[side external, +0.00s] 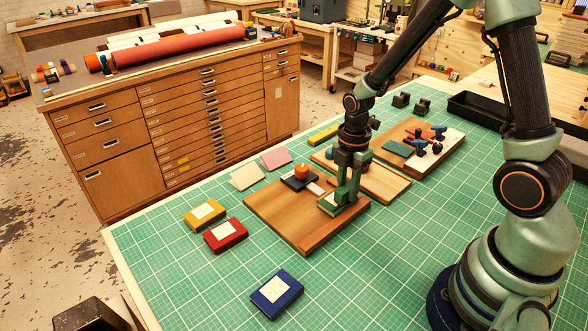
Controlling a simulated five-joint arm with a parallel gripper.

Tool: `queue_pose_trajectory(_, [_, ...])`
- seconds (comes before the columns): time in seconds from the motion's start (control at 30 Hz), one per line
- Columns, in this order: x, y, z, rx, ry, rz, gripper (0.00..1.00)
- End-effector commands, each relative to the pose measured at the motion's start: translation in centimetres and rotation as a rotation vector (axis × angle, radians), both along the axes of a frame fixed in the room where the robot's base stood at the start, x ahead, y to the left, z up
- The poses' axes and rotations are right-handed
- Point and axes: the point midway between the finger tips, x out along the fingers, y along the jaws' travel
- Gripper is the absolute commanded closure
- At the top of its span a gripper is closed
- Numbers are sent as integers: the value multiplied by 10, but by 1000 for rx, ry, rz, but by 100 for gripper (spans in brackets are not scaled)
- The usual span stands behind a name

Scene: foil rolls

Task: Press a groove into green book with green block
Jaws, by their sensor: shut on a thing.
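The green book (328,206) lies on the near wooden board (300,234), toward its right side. Only its edges and a pale patch of its top show under my gripper. My gripper (348,180) points down over the book and is shut on the green block (350,193). The block is low over the book, at or very near its cover. I cannot tell whether they touch, and no groove can be made out. Block and book have similar greens, so their border is unclear.
A dark pad with an orange knob (302,171) sits left of my gripper. Yellow (204,213), red (226,235) and blue (277,294) books lie on the green mat (180,270). A second board (388,185) and a board with clamps (447,143) lie behind. Mat front right is clear.

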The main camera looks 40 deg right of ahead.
Motion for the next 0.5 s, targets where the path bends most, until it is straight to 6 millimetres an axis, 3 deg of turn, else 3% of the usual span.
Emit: queue_pose_trajectory(0.5, [1, 0, 37, -1, -5, 0, 100])
